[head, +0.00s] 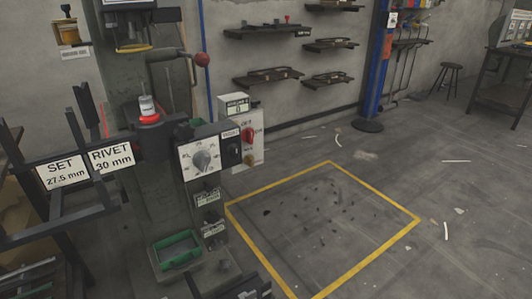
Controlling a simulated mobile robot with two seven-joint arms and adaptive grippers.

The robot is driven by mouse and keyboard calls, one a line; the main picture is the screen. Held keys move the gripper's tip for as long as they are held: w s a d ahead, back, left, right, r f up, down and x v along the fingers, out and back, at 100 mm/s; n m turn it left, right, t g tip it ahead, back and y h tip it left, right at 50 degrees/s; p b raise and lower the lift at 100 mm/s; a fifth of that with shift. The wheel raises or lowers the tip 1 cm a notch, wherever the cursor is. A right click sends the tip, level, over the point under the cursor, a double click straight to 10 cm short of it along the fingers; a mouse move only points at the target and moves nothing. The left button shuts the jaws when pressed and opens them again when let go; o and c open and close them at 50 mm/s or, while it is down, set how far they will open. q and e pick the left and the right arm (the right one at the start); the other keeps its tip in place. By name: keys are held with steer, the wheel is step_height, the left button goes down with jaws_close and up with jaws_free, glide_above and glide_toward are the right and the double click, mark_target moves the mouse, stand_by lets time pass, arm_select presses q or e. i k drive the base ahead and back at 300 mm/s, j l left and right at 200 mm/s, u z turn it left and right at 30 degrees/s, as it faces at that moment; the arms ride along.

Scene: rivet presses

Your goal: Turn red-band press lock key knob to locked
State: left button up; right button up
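A grey-green rivet press (145,205) stands at the left, close to me. A red ring (149,119) sits at the base of its small white-topped cylinder. A white dial plate with a grey pointer knob (202,161) faces me on its right side. Beside it is a small dark box with a white label and a dark round part (234,152). This may be the lock key knob, but its label and turn position are too small to read. Neither of my grippers can be made out in the view.
Label plates (111,157) sit on a black frame at the left. A lever with a red ball (202,59) sticks out. A grey box with red and yellow knobs (248,135) is behind the dial. A green tray (177,250) is low. Open floor inside yellow lines (370,270) lies right.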

mark_target(248, 161)
steer(key=i+l, duration=0.25)
steer(key=i+l+u, duration=0.1)
steer(key=l, duration=0.35)
steer(key=i+l, duration=0.35)
